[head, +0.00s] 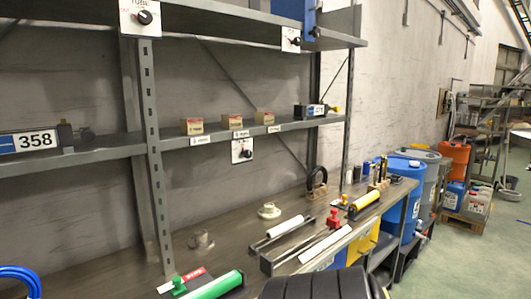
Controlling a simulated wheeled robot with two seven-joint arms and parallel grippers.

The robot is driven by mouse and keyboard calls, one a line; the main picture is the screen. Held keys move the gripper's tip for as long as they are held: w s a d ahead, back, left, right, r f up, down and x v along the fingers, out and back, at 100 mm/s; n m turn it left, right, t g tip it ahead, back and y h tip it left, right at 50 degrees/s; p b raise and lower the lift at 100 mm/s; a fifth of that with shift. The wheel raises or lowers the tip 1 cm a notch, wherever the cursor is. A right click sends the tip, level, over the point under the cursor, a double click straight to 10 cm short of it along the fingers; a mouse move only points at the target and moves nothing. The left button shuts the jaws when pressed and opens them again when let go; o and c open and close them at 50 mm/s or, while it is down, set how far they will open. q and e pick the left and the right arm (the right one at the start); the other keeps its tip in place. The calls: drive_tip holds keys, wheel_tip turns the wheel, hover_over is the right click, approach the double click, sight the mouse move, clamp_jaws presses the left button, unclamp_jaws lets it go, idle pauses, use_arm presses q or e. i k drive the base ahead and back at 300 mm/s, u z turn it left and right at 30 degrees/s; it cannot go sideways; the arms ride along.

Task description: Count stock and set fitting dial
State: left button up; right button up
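A white dial plate (140,18) with a black knob and a label that seems to read "TUBE" hangs on the upper shelf edge. A second knob plate (291,41) is further right, and a third (242,151) hangs below the middle shelf; their labels are too small to read. Three small cardboard boxes (231,123) stand apart on the middle shelf (102,155), with small tags below. Neither gripper shows.
A steel upright (151,130) divides the shelves.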

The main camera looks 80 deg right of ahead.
sight(247, 154)
drive_tip(key=z, duration=2.4)
